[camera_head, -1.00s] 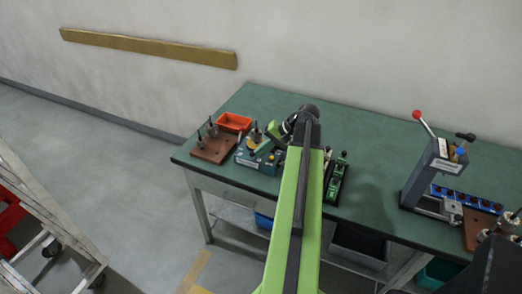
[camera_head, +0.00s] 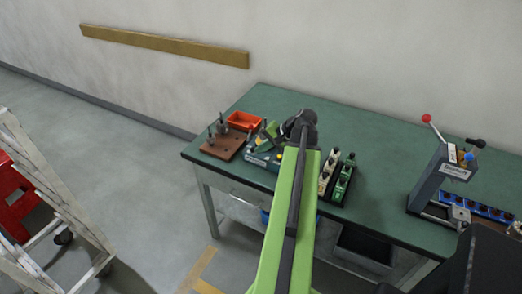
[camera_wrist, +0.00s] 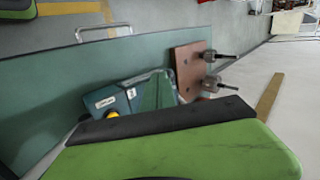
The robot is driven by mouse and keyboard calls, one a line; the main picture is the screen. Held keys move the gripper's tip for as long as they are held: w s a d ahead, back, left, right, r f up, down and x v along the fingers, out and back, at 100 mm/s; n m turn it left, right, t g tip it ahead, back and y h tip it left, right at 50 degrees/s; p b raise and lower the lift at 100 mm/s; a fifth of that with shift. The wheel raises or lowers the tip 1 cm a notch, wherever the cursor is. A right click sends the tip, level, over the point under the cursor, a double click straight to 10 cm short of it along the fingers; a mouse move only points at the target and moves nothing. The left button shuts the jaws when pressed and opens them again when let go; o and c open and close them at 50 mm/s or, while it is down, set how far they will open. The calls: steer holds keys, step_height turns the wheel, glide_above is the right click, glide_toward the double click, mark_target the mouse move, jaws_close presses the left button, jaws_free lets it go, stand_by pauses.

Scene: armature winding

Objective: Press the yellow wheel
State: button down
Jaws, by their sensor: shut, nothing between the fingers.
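The yellow wheel (camera_wrist: 113,115) shows in the wrist view only as a small yellow patch at the lower edge of a teal device (camera_wrist: 128,99); the black edge of my gripper covers the rest. In the head view the teal device (camera_head: 262,160) stands near the left end of the green table, partly behind my arm. My gripper (camera_head: 266,136) is shut and empty over this device. In the wrist view its green and black body fills the lower part. I cannot tell whether it touches the wheel.
A brown block with metal posts (camera_head: 226,145) and an orange bin (camera_head: 243,121) stand left of the device. Racks of green and pale parts (camera_head: 343,180) stand right of my arm. A grey press with a red-knobbed lever (camera_head: 440,175) stands further right. The table middle (camera_head: 385,165) is clear.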

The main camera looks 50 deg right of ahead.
steer(key=shift+w+a, duration=0.1)
steer(key=shift+w, duration=0.25)
steer(key=shift+w+a, duration=0.1)
steer(key=shift+w, duration=0.3)
stand_by(0.5)
steer(key=shift+s, duration=0.1)
steer(key=s+r+p, duration=0.8)
steer(key=s, duration=0.2)
steer(key=shift+s+a+r, duration=0.15)
steer(key=shift+s+a, duration=0.05)
